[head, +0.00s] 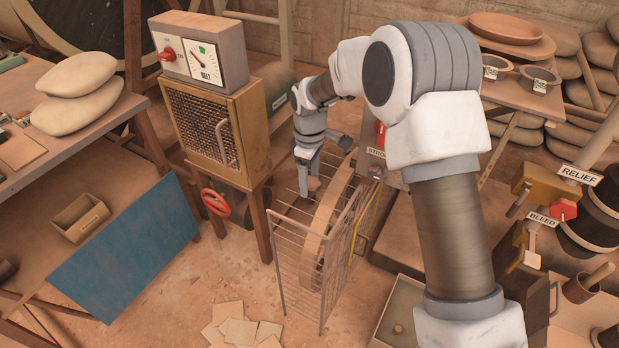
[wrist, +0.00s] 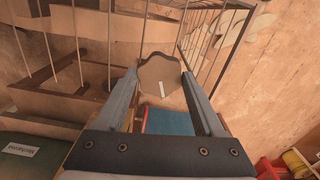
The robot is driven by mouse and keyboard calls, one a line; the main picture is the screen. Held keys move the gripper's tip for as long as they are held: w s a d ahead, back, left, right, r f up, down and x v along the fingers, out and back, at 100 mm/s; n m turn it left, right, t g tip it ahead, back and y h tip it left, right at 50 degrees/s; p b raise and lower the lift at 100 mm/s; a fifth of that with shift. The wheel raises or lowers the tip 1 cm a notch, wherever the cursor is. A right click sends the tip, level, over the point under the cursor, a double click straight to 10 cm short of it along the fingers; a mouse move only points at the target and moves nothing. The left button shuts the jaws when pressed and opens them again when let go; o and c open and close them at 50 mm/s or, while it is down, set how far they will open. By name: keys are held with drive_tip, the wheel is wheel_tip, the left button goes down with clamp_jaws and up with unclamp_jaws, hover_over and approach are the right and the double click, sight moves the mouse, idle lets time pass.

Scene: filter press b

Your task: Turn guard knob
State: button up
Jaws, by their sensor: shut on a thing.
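The guard knob (wrist: 158,72) is brown with a lobed edge and a short white mark, seen face-on in the wrist view. The white mark stands nearly upright in that picture. The two fingers of my gripper (wrist: 160,88) lie on either side of the knob, shut on it. In the head view my gripper (head: 307,170) points down at the top of the wire guard (head: 300,285), and the knob (head: 313,184) shows only as a small brown piece under the fingers. The guard stands around a large pale wheel (head: 325,225).
A yellow cabinet (head: 245,110) with a mesh front and a red handwheel (head: 216,202) stands left of the guard. A grey control box (head: 200,50) sits on it. Loose tiles (head: 240,330) lie on the floor in front. RELIEF and BLEED valves are at right.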

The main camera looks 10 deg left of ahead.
drive_tip(key=c, duration=0.4)
drive_tip(key=shift+o, duration=0.2)
drive_tip(key=m+p, duration=0.1)
drive_tip(key=m, duration=0.2)
drive_tip(key=shift+r+m+p, duration=0.15)
drive_tip(key=shift+m+p, duration=0.15)
drive_tip(key=shift+p, duration=0.1)
drive_tip(key=m+p, duration=0.1)
drive_tip(key=m, duration=0.4)
drive_tip(key=shift+p, duration=0.4)
drive_tip(key=m+p, duration=0.1)
drive_tip(key=m, duration=0.5)
drive_tip(key=m+p, duration=0.2)
drive_tip(key=m, duration=0.3)
drive_tip(key=shift+m, duration=0.4)
